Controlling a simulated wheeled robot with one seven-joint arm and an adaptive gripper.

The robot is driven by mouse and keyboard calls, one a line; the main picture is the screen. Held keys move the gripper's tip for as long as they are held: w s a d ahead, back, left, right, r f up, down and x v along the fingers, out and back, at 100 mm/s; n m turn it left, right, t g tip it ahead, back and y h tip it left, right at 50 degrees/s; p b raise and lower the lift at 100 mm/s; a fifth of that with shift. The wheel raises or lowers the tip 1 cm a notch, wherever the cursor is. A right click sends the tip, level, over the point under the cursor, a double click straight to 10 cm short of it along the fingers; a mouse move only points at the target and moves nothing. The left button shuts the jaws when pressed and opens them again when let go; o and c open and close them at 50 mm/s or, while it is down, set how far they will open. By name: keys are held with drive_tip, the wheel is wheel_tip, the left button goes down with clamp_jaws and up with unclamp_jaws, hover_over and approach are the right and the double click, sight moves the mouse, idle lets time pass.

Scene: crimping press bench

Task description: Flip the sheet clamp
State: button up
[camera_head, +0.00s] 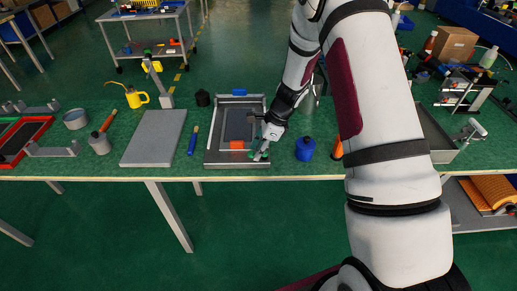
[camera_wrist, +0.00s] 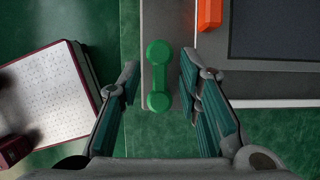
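The sheet clamp appears to be the green dumbbell-shaped handle (camera_wrist: 159,78), on the edge strip of a grey base plate (camera_wrist: 196,24). In the head view a bit of green (camera_head: 258,156) shows at the front right of the same base (camera_head: 222,161), partly hidden by my gripper (camera_head: 263,149). In the wrist view my gripper (camera_wrist: 159,75) is open, with a teal-padded finger on each side of the handle. Gaps show between fingers and handle. I cannot tell the height difference. An orange block (camera_wrist: 209,14) sits beside the handle on the base.
A dark panel (camera_head: 238,124) in a light frame lies on the base. A blue jar (camera_head: 305,149) stands right of it; a blue-handled tool (camera_head: 193,141) and grey slab (camera_head: 153,138) lie left. The bench's front edge is close to my gripper.

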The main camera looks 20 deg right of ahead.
drive_tip(key=shift+c, duration=0.6)
clamp_jaws()
drive_tip(key=shift+n, duration=0.3)
drive_tip(key=n+b, duration=0.1)
drive_tip(key=n+g, duration=0.1)
drive_tip(key=shift+s+n+b, duration=0.2)
drive_tip(key=shift+n+b, duration=0.1)
drive_tip(key=shift+b, duration=0.1)
drive_tip(key=n+g+b, duration=0.1)
drive_tip(key=n, duration=0.1)
drive_tip(key=s+n+g+b, duration=0.1)
drive_tip(key=n, duration=0.1)
drive_tip(key=shift+n, duration=0.3)
drive_tip(key=n, duration=0.1)
drive_tip(key=n+b, duration=0.1)
drive_tip(key=n+g, duration=0.1)
drive_tip(key=shift+s+d+n+h, duration=0.15)
drive_tip(key=shift+s+n+h, duration=0.1)
drive_tip(key=shift+n+h, duration=0.05)
drive_tip(key=shift+s+d+n+g+h+b, duration=0.2)
drive_tip(key=shift+n+g+h+b, duration=0.15)
drive_tip(key=shift+n, duration=0.75)
drive_tip(key=shift+s+d+n+g+h+b, duration=0.15)
drive_tip(key=shift+n+g+h+b, duration=0.2)
drive_tip(key=shift+n, duration=0.75)
